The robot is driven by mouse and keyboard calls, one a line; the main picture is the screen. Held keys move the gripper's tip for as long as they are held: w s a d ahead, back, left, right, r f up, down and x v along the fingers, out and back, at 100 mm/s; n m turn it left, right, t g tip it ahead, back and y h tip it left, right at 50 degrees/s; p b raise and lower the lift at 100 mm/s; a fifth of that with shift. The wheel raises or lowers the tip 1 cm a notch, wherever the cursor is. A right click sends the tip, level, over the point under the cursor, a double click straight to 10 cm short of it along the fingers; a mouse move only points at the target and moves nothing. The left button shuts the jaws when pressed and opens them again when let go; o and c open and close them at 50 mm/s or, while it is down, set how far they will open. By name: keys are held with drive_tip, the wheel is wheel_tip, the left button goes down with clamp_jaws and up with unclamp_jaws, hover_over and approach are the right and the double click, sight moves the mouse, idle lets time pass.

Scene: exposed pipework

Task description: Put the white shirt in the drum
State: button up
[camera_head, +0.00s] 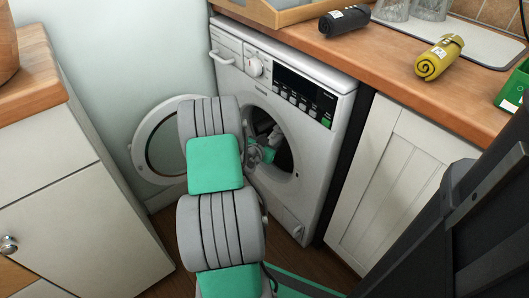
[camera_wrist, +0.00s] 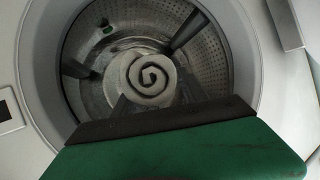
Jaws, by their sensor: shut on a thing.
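The white shirt (camera_wrist: 150,74) is a tight roll, its spiral end facing my wrist camera. It is inside the metal drum (camera_wrist: 212,58) of the washing machine. My gripper (camera_wrist: 153,95) is shut on the shirt, with a finger on each side of its lower part. In the head view my gripper (camera_head: 272,140) reaches in through the machine's round opening. The drum (camera_head: 284,160) is dark there, and my arm hides the left part of the opening. I cannot tell whether the shirt touches the drum's wall.
The washing machine (camera_head: 310,84) has its round door (camera_head: 143,150) swung open to the left. A worktop (camera_head: 385,62) above holds a black roll (camera_head: 343,21), a yellow roll (camera_head: 439,58) and a green box (camera_head: 512,90). Cabinets flank the machine.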

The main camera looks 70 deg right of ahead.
sight(277, 129)
drive_tip(key=d+b, duration=0.5)
drive_tip(key=d, duration=0.8)
drive_tip(key=shift+s, duration=0.1)
drive_tip(key=o, duration=1.7)
drive_tip(key=shift+c, duration=0.2)
drive_tip(key=shift+a, duration=0.1)
drive_tip(key=p+v, duration=0.2)
drive_tip(key=v, duration=0.5)
drive_tip(key=shift+r, duration=0.2)
drive_tip(key=shift+a+p, duration=0.3)
